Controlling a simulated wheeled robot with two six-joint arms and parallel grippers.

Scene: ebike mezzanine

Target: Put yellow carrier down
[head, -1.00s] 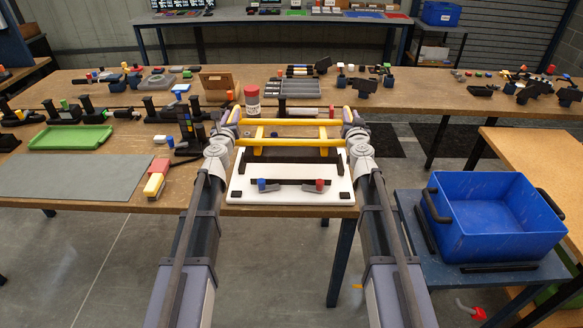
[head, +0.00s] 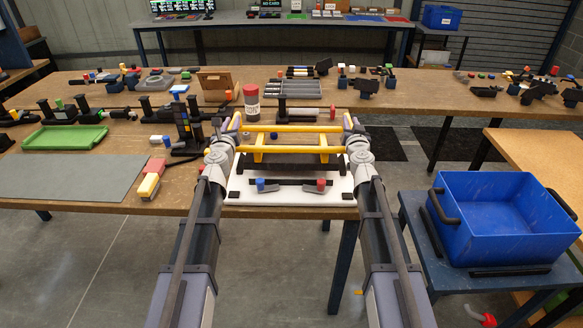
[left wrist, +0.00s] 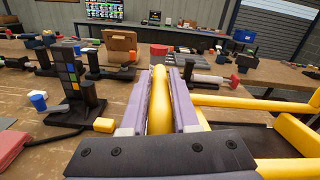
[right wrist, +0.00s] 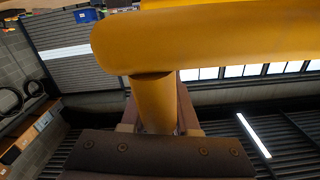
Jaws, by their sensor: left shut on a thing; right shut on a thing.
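The yellow carrier (head: 290,149) is a frame of yellow bars. It is held level between my two grippers, over a white board (head: 335,199) on the near table. My left gripper (head: 235,124) is shut on the carrier's left end; the left wrist view shows a yellow bar (left wrist: 160,95) between its jaws. My right gripper (head: 349,123) is shut on the right end; the right wrist view shows a thick yellow bar (right wrist: 210,40) close up. The carrier hides the board's far part, so I cannot tell whether they touch.
The board holds a black strip with a blue clamp (head: 261,185) and a red clamp (head: 321,185). A red-lidded can (head: 251,104) and a grey tray (head: 298,92) stand beyond. A dark block stand (head: 185,130) is left of my left gripper. A blue bin (head: 470,248) stands at right.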

